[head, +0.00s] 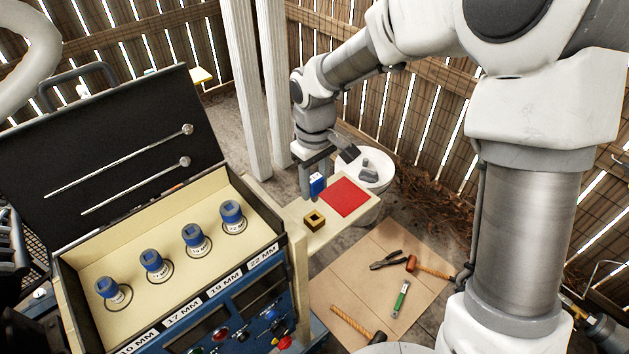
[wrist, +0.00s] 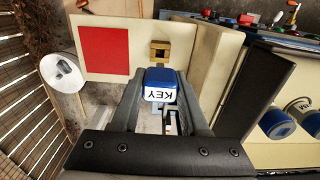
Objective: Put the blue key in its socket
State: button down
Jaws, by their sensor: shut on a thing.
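The blue key (head: 317,185) is a small block with a white face, and its "KEY" label shows in the wrist view (wrist: 161,86). My gripper (head: 313,184) is shut on it; in the wrist view the two fingers (wrist: 159,104) stand on either side of it. The socket (head: 314,220) is a small brass-coloured square block with a dark square opening, on the cream ledge (head: 306,242). It also shows in the wrist view (wrist: 159,51), just beyond the key. The key appears held above the ledge and apart from the socket. The key's lower end is partly hidden.
A red square (head: 347,196) lies on the ledge beside the socket. The open toolbox (head: 262,247) with several blue-topped sockets stands left, its black lid (head: 120,150) raised. A white round container (head: 372,170) stands behind. Hand tools lie on a tan mat (head: 340,285).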

aim_at(315, 201)
jog(key=shift+f+b, duration=1.85)
jog(key=shift+f, duration=0.8)
jog(key=shift+f+b, duration=1.05)
jog(key=shift+f, duration=0.55)
dwell(0.4)
jog(key=shift+c, duration=1.7)
grip_release()
jog(key=shift+r, duration=0.1)
notch_tip(315, 201, up, 17)
jog(key=shift+r+p, duration=0.15)
jog(key=shift+p, duration=1.1)
